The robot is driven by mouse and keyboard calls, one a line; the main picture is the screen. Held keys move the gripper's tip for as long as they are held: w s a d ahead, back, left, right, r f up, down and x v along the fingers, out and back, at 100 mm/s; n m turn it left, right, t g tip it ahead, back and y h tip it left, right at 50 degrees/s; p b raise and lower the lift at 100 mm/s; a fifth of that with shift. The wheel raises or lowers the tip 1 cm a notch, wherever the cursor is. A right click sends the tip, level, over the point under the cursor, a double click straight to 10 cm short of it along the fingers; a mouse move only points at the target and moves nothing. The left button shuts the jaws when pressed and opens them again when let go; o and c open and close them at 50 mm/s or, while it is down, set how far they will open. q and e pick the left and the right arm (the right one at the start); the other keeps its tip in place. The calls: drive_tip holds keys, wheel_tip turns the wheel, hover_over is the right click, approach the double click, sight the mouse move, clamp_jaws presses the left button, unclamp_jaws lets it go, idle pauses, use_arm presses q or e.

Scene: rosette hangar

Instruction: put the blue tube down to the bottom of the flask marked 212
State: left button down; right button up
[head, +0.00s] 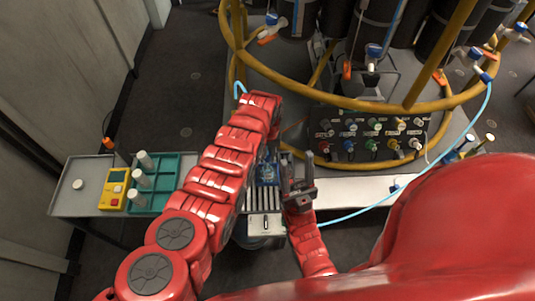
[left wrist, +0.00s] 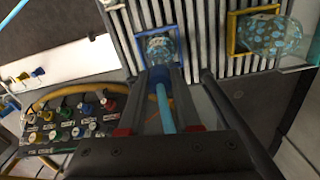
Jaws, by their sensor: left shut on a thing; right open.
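My left gripper (left wrist: 161,76) is shut on the light blue tube (left wrist: 164,108) in the left wrist view. The tube runs between the fingers toward a clear flask with blue spots (left wrist: 159,48), set in a blue frame. Whether the tube's end is inside the neck I cannot tell. A second spotted flask (left wrist: 264,35) is in a yellow frame to the right. No number is readable on either. In the head view my left arm hides its gripper; a blue-spotted flask (head: 265,172) shows beside the arm. My right gripper (head: 298,188) is open, beside the slatted rack.
The slatted rack (head: 266,203) holds the flasks. A panel with coloured valves (head: 372,135) and a yellow ring rail (head: 290,88) stand behind. A side table has a yellow meter (head: 113,188) and a teal tray (head: 168,163) with white cylinders. A light blue hose (head: 468,127) hangs at right.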

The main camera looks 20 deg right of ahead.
use_arm(q)
unclamp_jaws()
idle(0.5)
drive_tip(key=shift+r, duration=0.1)
drive_tip(key=shift+r+p, duration=2.65)
drive_tip(key=shift+r, duration=0.25)
drive_tip(key=shift+r, duration=0.1)
